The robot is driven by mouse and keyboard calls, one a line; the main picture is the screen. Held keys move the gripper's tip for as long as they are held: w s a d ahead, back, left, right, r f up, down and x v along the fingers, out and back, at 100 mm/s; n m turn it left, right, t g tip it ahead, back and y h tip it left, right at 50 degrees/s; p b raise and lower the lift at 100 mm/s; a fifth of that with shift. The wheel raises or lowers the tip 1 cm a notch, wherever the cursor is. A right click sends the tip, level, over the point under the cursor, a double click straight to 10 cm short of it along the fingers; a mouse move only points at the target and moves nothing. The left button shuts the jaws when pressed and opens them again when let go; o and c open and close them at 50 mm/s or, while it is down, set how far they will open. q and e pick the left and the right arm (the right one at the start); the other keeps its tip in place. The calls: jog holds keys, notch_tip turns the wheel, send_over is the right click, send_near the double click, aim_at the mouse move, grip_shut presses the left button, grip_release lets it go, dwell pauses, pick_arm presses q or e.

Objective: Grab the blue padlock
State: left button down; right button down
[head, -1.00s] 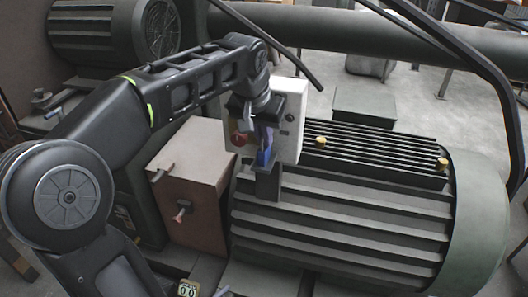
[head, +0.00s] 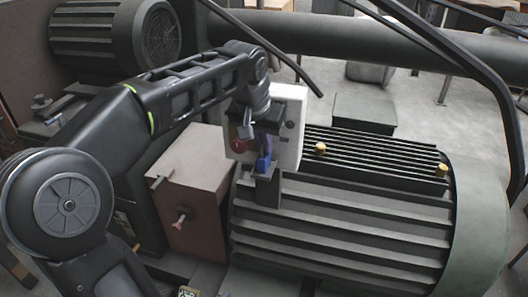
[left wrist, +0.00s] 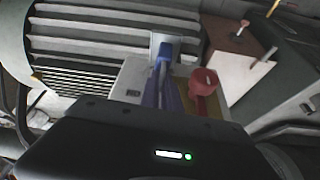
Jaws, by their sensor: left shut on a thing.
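The blue padlock (head: 262,165) is at the front of a white box (head: 292,120), just above a dark bracket on the large motor. In the left wrist view it is the blue piece (left wrist: 163,50) in front of a pale plate. My left gripper (head: 263,152) points down onto it from above and is shut on it. Its bluish fingers (left wrist: 165,88) reach up to the padlock in the left wrist view. The padlock's shackle cannot be made out. My right gripper does not show.
A red knob (head: 238,146) sits on the white box, close beside the fingers; it also shows in the left wrist view (left wrist: 203,80). A brown box (head: 195,185) with small handles stands left of the ribbed motor (head: 350,210). A thick pipe (head: 350,38) crosses behind.

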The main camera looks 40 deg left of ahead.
pick_arm(q)
jog(key=shift+r, duration=0.1)
jog(key=shift+s+r, duration=0.1)
jog(key=shift+r, duration=0.1)
jog(key=r, duration=0.6)
jog(key=shift+s+d+r, duration=0.2)
jog(key=shift+s, duration=0.1)
jog(key=s+d, duration=0.3)
jog(key=s, duration=0.6)
jog(key=s+d, duration=0.3)
jog(key=s, duration=0.6)
jog(key=shift+p, duration=0.35)
